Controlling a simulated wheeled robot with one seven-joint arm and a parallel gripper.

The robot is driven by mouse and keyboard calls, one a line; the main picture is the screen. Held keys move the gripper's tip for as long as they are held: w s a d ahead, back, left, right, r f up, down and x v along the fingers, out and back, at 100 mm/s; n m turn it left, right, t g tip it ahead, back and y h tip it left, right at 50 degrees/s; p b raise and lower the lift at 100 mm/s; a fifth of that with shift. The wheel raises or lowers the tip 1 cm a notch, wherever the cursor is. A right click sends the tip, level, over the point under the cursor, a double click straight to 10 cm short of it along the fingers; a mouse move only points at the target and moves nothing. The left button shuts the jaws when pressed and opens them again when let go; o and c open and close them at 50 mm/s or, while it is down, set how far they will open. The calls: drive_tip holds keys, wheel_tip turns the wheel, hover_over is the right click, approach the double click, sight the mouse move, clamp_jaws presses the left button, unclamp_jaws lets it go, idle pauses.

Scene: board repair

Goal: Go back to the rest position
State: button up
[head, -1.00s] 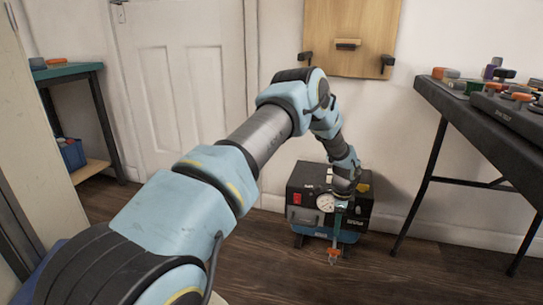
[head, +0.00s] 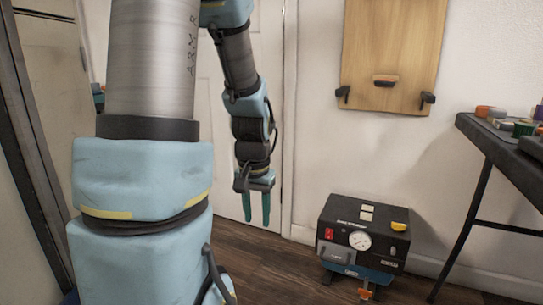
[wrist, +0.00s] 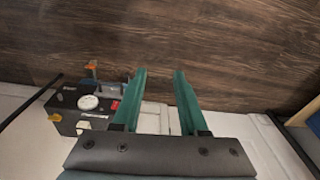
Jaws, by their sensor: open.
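My gripper (head: 256,205) hangs in the air in front of the white door in the head view, its two green fingers pointing down. It is open and empty. In the wrist view the gripper (wrist: 158,75) shows its fingers spread apart, with only the wooden floor between and beyond their tips. My arm is raised and folded, with a large part of it filling the left of the head view.
A black and blue machine with a dial (head: 362,238) stands on the floor to the right of the gripper; it also shows in the wrist view (wrist: 85,108). A wooden board (head: 390,50) hangs on the wall. A dark table (head: 505,150) with small parts stands at right.

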drive_tip(key=s+a+r+n+p, duration=0.2)
drive_tip(key=s+a+r+n, duration=0.1)
drive_tip(key=s, duration=0.2)
wheel_tip(320, 180, up, 36)
drive_tip(key=p, duration=3.6)
drive_tip(key=shift+r, duration=0.15)
drive_tip(key=shift+a, duration=0.1)
